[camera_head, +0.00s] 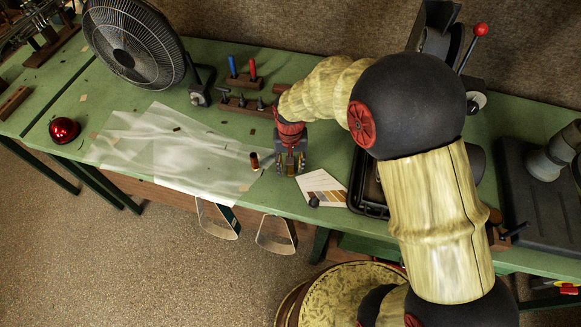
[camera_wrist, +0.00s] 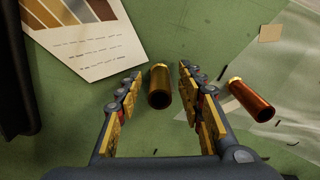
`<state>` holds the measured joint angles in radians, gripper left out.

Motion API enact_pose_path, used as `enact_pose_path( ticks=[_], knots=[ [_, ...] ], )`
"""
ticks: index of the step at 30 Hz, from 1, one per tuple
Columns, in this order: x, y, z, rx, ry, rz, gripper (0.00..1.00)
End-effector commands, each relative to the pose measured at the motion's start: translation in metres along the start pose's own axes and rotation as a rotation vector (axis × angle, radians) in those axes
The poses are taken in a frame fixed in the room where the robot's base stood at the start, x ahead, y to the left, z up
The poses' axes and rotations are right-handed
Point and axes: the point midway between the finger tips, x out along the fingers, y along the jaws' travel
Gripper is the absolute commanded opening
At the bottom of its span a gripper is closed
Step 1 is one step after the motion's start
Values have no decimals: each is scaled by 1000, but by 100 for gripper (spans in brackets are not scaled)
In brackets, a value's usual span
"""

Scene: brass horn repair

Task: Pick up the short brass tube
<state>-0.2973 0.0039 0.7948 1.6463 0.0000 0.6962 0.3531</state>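A short brass tube (camera_wrist: 159,87) with a dark open end shows in the wrist view, between the two fingers of my gripper (camera_wrist: 158,82). My gripper is open and points down at the bench. In the head view my gripper (camera_head: 289,168) is over the bench near its front edge, and the brass tube is hard to tell from the gold fingers there. A reddish copper tube (camera_wrist: 251,99) with a gold rim is just outside the right finger.
The copper tube (camera_head: 255,161) is by the clear sheet (camera_head: 165,150). A colour-striped card (camera_head: 318,186) and a black tray (camera_head: 368,186) lie right of my gripper. Wooden tool racks (camera_head: 245,104) stand behind it. A fan (camera_head: 134,42) and a red dome (camera_head: 64,129) are at left.

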Motion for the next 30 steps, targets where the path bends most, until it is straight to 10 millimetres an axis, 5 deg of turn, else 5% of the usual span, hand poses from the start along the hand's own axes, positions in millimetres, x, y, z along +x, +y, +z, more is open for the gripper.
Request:
enact_pose_path(
  ticks=[22,30],
  knots=[
    [-1,0,0,0,0,0,1],
    [-1,0,0,0,0,0,0]
  ],
)
